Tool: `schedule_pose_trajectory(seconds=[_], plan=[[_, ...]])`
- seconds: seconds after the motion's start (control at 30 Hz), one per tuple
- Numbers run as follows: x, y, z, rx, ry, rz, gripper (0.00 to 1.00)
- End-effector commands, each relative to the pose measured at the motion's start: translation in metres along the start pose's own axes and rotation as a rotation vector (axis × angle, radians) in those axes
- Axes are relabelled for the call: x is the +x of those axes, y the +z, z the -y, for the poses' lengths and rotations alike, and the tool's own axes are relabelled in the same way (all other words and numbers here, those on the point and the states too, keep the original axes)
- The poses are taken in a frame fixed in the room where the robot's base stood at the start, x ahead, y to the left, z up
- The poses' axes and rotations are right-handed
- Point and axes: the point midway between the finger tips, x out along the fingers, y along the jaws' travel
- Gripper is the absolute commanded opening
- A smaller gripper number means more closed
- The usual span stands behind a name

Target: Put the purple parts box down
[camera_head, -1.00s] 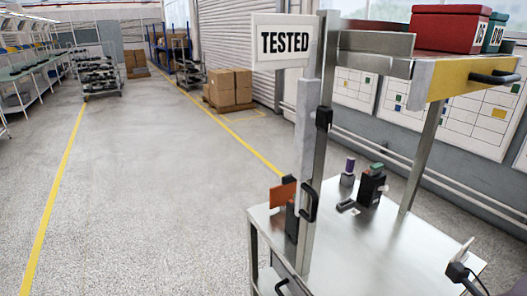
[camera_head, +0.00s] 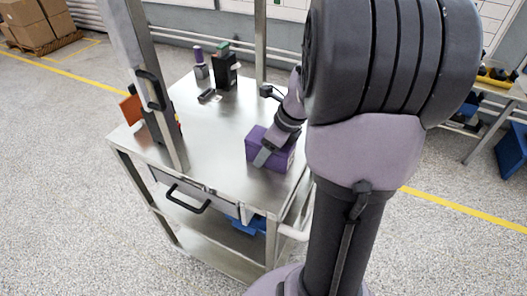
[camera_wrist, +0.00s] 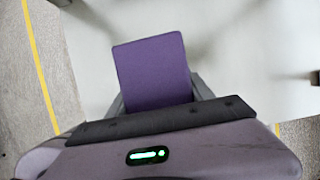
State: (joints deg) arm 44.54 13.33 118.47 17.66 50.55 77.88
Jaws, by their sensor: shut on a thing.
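The purple parts box (camera_head: 262,146) is at the right front part of the metal cart top (camera_head: 215,125) in the head view. My gripper (camera_head: 268,155) is shut on it, with a grey finger showing against its near side. In the wrist view the box (camera_wrist: 153,72) shows as a flat purple face between my gripper's fingers (camera_wrist: 158,100), over the pale cart top. I cannot tell whether its underside touches the cart top.
Several small items, including a black device (camera_head: 223,70) and a purple-capped bottle (camera_head: 199,62), stand at the cart's back. An upright post with a black handle (camera_head: 150,90) rises at the left. The middle of the cart top is clear. A drawer handle (camera_head: 188,199) sticks out in front.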

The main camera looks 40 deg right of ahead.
Motion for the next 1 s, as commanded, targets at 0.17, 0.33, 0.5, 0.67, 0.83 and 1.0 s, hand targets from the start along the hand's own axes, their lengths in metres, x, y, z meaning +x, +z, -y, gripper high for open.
schedule_pose_trajectory(seconds=[0.17, 0.33, 0.5, 0.67, 0.83, 1.0], plan=[[-0.002, 0.001, 0.0, -0.001, -0.002, 0.0, 0.04], [0.002, -0.001, 0.0, -0.001, -0.001, 0.0, 0.64], [0.002, -0.001, -0.001, -0.001, 0.001, -0.001, 0.82], [0.002, -0.002, -0.001, -0.001, 0.002, -0.002, 0.82], [0.002, -0.002, -0.001, -0.001, 0.003, -0.002, 0.82], [-0.026, 0.002, 0.0, 0.0, 0.0, -0.001, 0.82]])
